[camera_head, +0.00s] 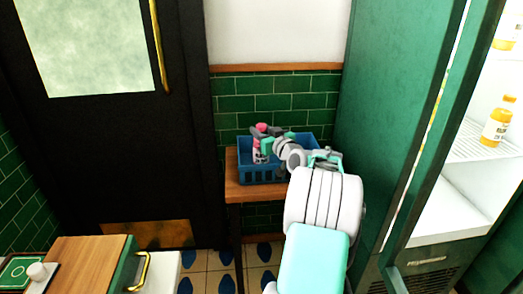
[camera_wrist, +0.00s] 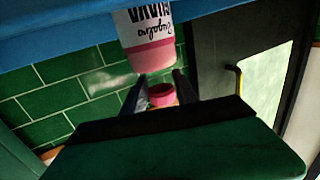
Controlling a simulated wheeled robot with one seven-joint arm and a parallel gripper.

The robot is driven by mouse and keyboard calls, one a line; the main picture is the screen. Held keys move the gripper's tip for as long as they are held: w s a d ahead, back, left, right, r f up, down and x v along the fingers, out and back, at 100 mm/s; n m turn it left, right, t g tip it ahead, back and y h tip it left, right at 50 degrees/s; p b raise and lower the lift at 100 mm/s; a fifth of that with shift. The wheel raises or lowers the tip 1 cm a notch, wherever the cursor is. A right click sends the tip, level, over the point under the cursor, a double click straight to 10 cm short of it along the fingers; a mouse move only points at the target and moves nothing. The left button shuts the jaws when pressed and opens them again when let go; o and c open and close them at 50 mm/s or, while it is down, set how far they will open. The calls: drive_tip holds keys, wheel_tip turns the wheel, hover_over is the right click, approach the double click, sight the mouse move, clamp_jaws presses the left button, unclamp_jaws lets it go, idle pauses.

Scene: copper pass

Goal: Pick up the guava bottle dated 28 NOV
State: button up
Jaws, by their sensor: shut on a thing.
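The guava bottle (camera_head: 258,156) stands in the blue crate (camera_head: 262,176) in the head view, with its pink cap showing above my fingers. In the wrist view it appears upside down, with a white label reading GUAVA (camera_wrist: 148,18) and a pink band. Its pink cap (camera_wrist: 161,95) lies between my fingertips. My gripper (camera_head: 264,142) is shut on the bottle near its top; it also shows in the wrist view (camera_wrist: 160,90). No date is legible, so I cannot tell whether it reads 28 NOV. My fingers and wrist hide part of the bottle and crate.
The crate sits on a small wooden table (camera_head: 233,190) against a green tiled wall. An open green fridge (camera_head: 393,110) stands close on the right, with orange-labelled bottles (camera_head: 497,122) inside. A dark door (camera_head: 120,150) is on the left. A wooden-topped counter (camera_head: 85,262) is at front left.

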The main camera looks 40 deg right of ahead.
clamp_jaws()
idle(0.8)
